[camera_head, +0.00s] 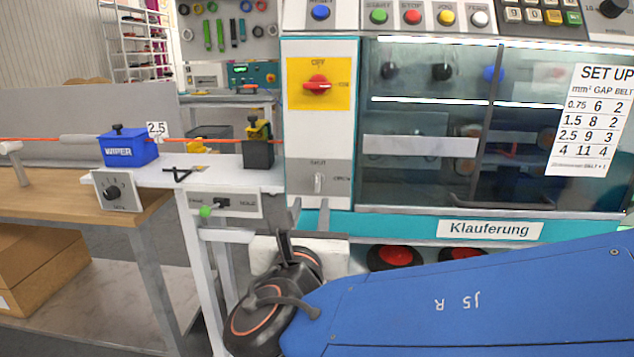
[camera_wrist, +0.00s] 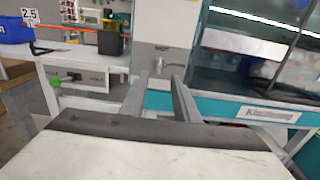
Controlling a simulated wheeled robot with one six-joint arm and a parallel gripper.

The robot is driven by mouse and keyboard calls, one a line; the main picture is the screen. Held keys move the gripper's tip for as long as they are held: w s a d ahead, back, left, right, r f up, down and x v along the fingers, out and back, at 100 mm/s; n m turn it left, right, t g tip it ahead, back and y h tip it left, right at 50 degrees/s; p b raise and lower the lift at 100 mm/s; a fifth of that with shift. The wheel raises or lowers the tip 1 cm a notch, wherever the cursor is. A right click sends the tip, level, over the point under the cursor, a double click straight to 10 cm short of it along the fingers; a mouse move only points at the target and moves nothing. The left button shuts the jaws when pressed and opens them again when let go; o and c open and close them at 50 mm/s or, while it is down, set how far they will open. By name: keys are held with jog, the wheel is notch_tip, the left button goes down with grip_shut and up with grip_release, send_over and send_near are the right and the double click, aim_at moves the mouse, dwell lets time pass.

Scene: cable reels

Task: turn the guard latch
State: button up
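The guard latch (camera_head: 319,183) is a small pale handle on a grey panel below the red switch. It stands upright, toward the "SHUT" label, with "OPEN" marked at its right. In the wrist view the latch (camera_wrist: 162,47) is small and blurred, ahead of the fingertips. My gripper (camera_head: 309,204) is below the latch in the head view, its two grey fingers pointing toward the machine. In the wrist view my gripper (camera_wrist: 160,76) is open, with nothing between the fingers. The fingers look apart from the latch. The guard (camera_head: 430,130) is a clear window that looks closed.
A red rotary switch (camera_head: 317,85) on a yellow plate sits above the latch. A white bench (camera_head: 225,182) with a blue wiper block (camera_head: 128,148) and an orange cable stands at the left. Red reels (camera_head: 397,256) lie below the "Klauferung" sign.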

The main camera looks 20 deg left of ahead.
aim_at(317, 180)
jog(key=x, duration=1.2)
jog(key=shift+w+r, duration=0.1)
jog(key=shift+w, duration=0.15)
grip_shut()
